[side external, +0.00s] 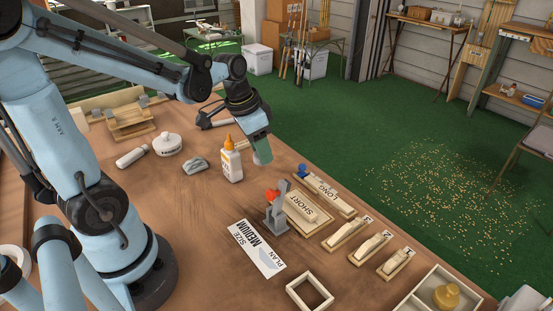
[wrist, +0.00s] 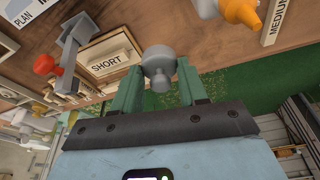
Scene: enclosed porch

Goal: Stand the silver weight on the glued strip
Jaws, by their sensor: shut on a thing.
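My gripper (side external: 262,150) hangs above the bench to the right of the glue bottle (side external: 231,160). In the wrist view its green fingers (wrist: 158,82) are shut on the silver weight (wrist: 158,64), a grey knobbed piece. A board labelled SHORT (side external: 307,211) and a strip labelled LONG (side external: 330,190) lie on the bench. A MEDIUM label (wrist: 281,18) shows beside the bottle in the wrist view. I cannot tell which strip carries glue.
A grey clamp with a red handle (side external: 278,212) stands beside the SHORT board. A PLAN card (side external: 257,249) reads SIZE MEDIUM. Several small labelled blocks (side external: 371,247), an open frame (side external: 309,293) and a divided tray with a brass weight (side external: 446,297) occupy the front right.

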